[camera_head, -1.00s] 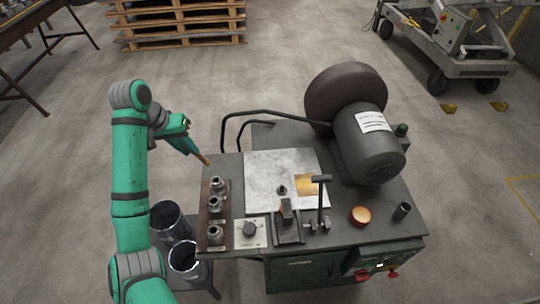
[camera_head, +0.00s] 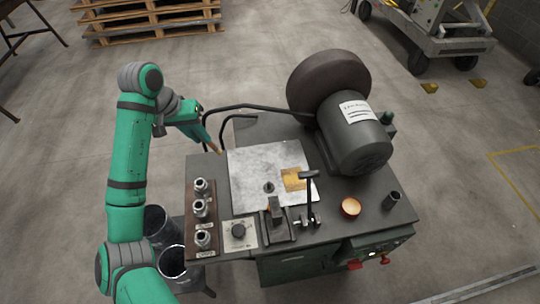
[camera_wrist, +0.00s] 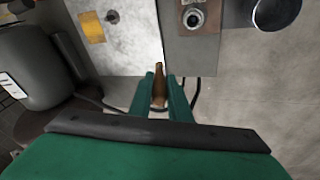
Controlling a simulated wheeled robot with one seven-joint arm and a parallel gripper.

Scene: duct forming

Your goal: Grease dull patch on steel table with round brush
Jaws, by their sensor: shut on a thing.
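My gripper (camera_head: 210,140) is beyond the far left corner of the machine's table. In the wrist view my gripper (camera_wrist: 160,85) is shut on a slim brown-handled tool, which looks like the round brush (camera_wrist: 159,92); its tip points toward the table edge. The brush (camera_head: 216,148) is small in the head view and its bristles cannot be made out. The pale steel table plate (camera_head: 255,165) lies on the machine top, with a yellowish-brown dull patch (camera_head: 293,180) near its right edge. The plate (camera_wrist: 130,50) and patch (camera_wrist: 92,27) also show in the wrist view.
A large motor (camera_head: 352,135) with a dark wheel stands behind right of the plate. A T-handled lever (camera_head: 309,195) and a clamp block (camera_head: 276,220) stand at its front. A bent black rail (camera_head: 245,107) runs along the far side.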

